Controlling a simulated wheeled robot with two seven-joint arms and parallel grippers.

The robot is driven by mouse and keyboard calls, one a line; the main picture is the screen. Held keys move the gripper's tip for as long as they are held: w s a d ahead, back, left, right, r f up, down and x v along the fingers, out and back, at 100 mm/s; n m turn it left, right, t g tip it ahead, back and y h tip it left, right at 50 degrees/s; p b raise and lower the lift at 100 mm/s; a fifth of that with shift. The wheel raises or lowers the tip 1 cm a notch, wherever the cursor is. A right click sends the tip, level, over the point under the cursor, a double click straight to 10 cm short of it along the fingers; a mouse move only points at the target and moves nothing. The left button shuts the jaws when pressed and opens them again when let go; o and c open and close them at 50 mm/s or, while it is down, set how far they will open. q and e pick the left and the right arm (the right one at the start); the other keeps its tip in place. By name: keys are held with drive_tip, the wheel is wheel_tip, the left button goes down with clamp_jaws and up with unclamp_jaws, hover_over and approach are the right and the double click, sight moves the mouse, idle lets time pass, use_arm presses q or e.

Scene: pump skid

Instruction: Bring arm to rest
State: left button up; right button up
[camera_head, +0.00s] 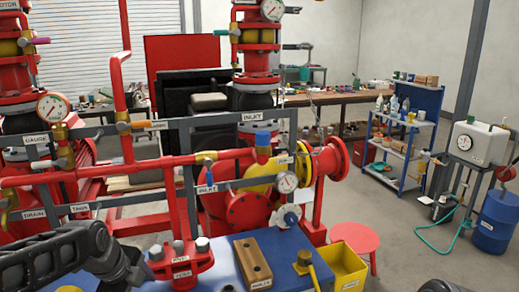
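My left arm shows in the head view as black links entering from the left edge at the lower left. It ends in a rounded dark joint beside the red flanged fitting (181,262) at the front of the skid. I cannot make out any fingers of my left gripper. Of my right arm only a small dark rounded piece shows at the bottom edge, right of centre. The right gripper is out of the picture. The pump skid's red pipework (130,172) stands just behind my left arm, and I cannot tell whether they touch.
A blue bench top (222,256) carries a wooden block (252,259). A yellow bin (343,266) and a red stool (357,238) stand right of it. A blue shelf (403,150), a grey gauge box (476,142) and a blue drum (495,222) stand right.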

use_arm(q)
drive_tip(key=s+d+f+n+h, duration=0.1)
drive_tip(key=d+f+n, duration=0.5)
drive_tip(key=f+n, duration=0.4)
drive_tip(key=s+d+f+n+h, duration=0.1)
drive_tip(key=s+d+f+n, duration=0.1)
drive_tip(key=d+f+n, duration=0.85)
drive_tip(key=s+d+f+g, duration=0.1)
drive_tip(key=s+f+g, duration=0.1)
drive_tip(key=s+f, duration=0.6)
drive_tip(key=s+d+f+n+g, duration=0.1)
drive_tip(key=s+d+f+g, duration=0.1)
drive_tip(key=s+f, duration=0.6)
drive_tip(key=s, duration=0.5)
drive_tip(key=shift+s+d+f+h, duration=0.3)
drive_tip(key=shift+s+f+h, duration=0.05)
drive_tip(key=shift+h, duration=0.05)
